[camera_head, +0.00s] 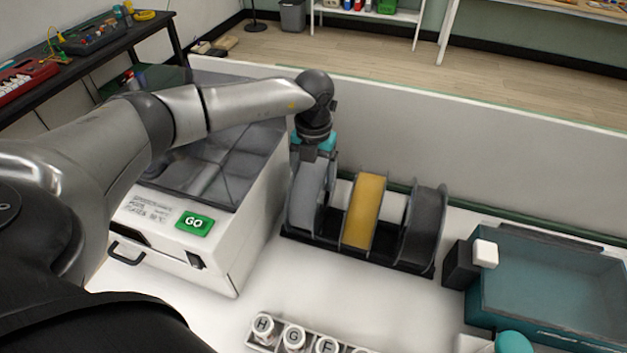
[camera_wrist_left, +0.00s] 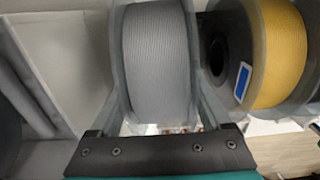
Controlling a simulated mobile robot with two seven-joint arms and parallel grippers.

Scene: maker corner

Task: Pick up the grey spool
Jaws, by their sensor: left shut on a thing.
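The grey spool (camera_head: 306,197) stands upright at the left end of a dark rack (camera_head: 357,252), beside a yellow spool (camera_head: 362,211) and a black spool (camera_head: 421,228). My left gripper (camera_head: 315,155) reaches down onto the grey spool from above. In the left wrist view, the grey spool (camera_wrist_left: 160,62) lies between the two fingers (camera_wrist_left: 160,85), which are shut on it. The yellow spool (camera_wrist_left: 275,50) is close beside it there. I cannot tell whether the grey spool is clear of the rack. My right gripper is not in view.
A white machine with a clear lid and a green GO button (camera_head: 194,222) stands close to the left of the rack. A teal bin (camera_head: 550,285) is at the right. Lettered jars (camera_head: 294,337) stand in a row at the front. A low grey wall (camera_head: 400,150) runs behind.

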